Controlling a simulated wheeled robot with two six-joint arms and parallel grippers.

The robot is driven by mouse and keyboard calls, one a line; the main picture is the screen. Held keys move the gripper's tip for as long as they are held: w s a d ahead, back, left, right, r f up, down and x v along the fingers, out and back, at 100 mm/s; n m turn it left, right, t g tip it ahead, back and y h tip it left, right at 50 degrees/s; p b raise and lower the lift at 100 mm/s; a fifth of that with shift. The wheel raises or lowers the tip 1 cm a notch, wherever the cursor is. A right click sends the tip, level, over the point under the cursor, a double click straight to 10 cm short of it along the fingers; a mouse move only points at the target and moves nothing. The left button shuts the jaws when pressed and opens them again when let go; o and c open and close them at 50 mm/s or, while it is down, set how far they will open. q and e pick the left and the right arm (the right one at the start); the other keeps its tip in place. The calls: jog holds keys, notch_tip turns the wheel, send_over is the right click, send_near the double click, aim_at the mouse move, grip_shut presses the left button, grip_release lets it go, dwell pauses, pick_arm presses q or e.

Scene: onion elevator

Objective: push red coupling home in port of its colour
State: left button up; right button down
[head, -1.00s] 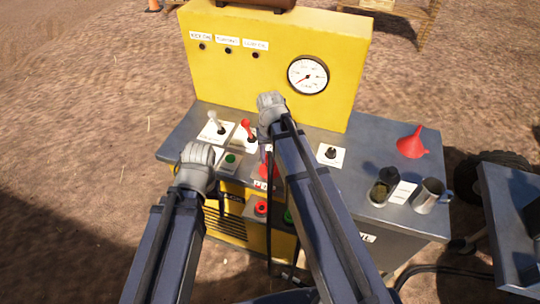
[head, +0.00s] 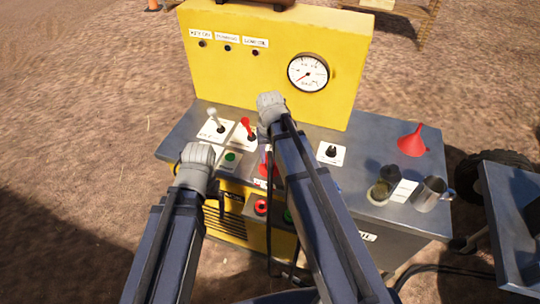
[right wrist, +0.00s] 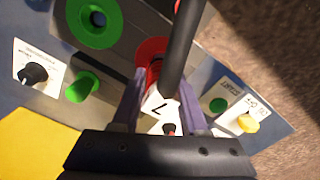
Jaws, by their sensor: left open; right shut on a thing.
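The red coupling (right wrist: 153,74) is between the fingers of my right gripper (right wrist: 160,98), which is shut on it. A black hose rises beside it in the right wrist view. A red ring shows just past the fingertips; I cannot tell whether it is part of the coupling or a port, nor how deep anything sits. In the head view my right gripper (head: 266,158) is over the deck, its fingers mostly hidden by my arm. A red port (head: 261,207) is on the front ledge beside a green port (head: 288,215). My left gripper (head: 205,195) is open, its fingers mostly hidden.
A yellow gauge panel (head: 345,35) stands behind the grey deck. A white lever (head: 215,120), a red lever (head: 247,128) and a black knob (head: 332,151) stand on the deck. A red funnel (head: 412,141) and metal mug (head: 430,195) stand at right. A green coupling (right wrist: 82,87) is near my right gripper.

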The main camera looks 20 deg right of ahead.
aim_at(270, 148)
jog(key=shift+f+b, duration=1.25)
jog(key=shift+b, duration=0.05)
dwell(4.0)
grip_release()
dwell(0.5)
jog(key=shift+r, duration=0.15)
jog(key=shift+r+p, duration=3.4)
jog(key=shift+p, duration=0.2)
jog(key=shift+f, duration=0.2)
